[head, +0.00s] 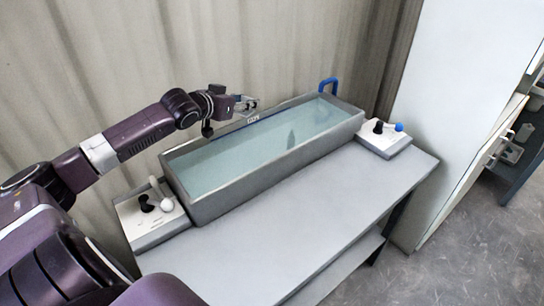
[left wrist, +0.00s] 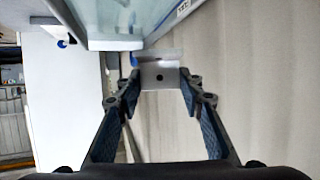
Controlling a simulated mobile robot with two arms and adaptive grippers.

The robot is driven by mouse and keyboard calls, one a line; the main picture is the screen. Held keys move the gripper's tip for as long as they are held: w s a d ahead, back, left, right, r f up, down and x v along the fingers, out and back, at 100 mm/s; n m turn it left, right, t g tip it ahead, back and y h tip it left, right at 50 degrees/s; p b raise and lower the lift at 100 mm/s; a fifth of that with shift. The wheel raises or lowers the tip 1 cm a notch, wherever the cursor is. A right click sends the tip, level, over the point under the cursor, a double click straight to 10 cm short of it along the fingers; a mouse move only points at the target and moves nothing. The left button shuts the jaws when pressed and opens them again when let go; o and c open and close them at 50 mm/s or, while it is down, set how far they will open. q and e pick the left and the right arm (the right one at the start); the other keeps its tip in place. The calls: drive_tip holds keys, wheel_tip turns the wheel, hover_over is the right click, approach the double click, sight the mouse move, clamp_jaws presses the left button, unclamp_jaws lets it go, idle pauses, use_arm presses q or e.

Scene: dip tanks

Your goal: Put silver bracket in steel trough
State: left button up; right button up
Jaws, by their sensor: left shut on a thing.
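The steel trough (head: 285,163) is a long grey tank on the table, filled with pale blue-green liquid. My left gripper (head: 247,104) is at the trough's back long side, near the middle and close to the rim. In the left wrist view, my left gripper (left wrist: 160,80) is shut on the silver bracket (left wrist: 160,68), a small plate with a dark hole. The trough also shows at the top of that view (left wrist: 115,44), past the bracket. In the head view the bracket is too small to make out clearly. My right gripper is not in view.
The grey table (head: 300,205) is bare in front of the trough. A white control box (head: 140,225) with knobs stands at the trough's left end, another (head: 388,143) at its right end. A blue hook (head: 328,82) rises at the back right. A curtain (head: 270,40) hangs behind.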

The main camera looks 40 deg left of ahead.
sight(247, 158)
use_arm(q)
drive_tip(key=shift+a+r, duration=0.2)
drive_tip(key=shift+a, duration=0.2)
drive_tip(key=shift+a+f, duration=0.1)
drive_tip(key=shift+f, duration=0.2)
wheel_tip(247, 158, down, 19)
drive_tip(key=shift+w+f+p, duration=0.1)
drive_tip(key=shift+p, duration=0.25)
drive_tip(key=o, duration=1.2)
drive_tip(key=shift+p+v, duration=0.4)
drive_tip(key=shift+v, duration=3.45)
